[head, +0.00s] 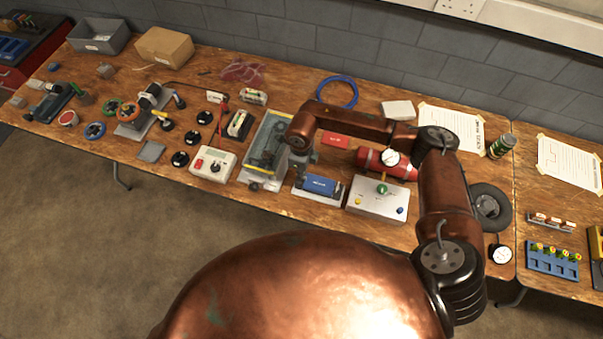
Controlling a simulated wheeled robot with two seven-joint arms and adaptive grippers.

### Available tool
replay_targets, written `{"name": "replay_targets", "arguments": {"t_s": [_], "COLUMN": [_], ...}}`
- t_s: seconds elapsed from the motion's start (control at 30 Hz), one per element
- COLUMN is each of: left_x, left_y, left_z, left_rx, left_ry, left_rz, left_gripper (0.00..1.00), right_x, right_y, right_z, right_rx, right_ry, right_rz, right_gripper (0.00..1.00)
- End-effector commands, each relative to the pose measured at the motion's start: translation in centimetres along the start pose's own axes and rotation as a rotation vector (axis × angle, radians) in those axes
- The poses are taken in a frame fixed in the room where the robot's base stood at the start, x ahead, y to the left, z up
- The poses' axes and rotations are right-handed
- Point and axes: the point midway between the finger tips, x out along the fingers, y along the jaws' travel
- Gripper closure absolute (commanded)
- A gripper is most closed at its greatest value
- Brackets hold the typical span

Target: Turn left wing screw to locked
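No wing screw shows clearly enough to tell which is the left one or how it is turned. A clear-walled case (245,165) stands mid-table, with a small dark and white fitting (252,186) low at its front left corner. My copper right arm comes in from the right and reaches left over the table. My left gripper is not in view.
Right of the case are a blue block (320,185) on a cradle, a white box with coloured knobs (378,203) and a red cylinder (372,162). Left is a cream box with a black knob (212,165).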

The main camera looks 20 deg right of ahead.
Motion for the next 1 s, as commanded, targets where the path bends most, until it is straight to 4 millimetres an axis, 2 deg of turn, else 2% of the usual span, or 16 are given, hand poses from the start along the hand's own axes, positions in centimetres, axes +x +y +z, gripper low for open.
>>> {"name": "replay_targets", "arguments": {"t_s": [0.3, 0.33, 0.57, 0.87, 1.0], "left_x": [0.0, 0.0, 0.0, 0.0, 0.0], "left_y": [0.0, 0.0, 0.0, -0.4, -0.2], "left_z": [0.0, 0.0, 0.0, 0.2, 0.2], "left_rx": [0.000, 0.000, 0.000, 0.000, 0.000], "left_ry": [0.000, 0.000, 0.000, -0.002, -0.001], "left_rz": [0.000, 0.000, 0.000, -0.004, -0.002], "left_gripper": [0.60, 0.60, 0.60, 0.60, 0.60], "right_x": [0.0, 0.0, 0.0, -0.1, -1.5], "right_y": [-0.1, -0.1, -0.1, 0.0, -0.1], "right_z": [0.0, 0.0, 0.0, 0.0, 0.1], "right_rx": [0.004, 0.004, 0.002, 0.001, 0.002], "right_ry": [0.000, 0.000, 0.000, -0.001, -0.003], "right_rz": [-0.001, -0.001, -0.001, 0.000, -0.002], "right_gripper": [1.00, 0.95, 0.79, 0.78, 0.78]}}
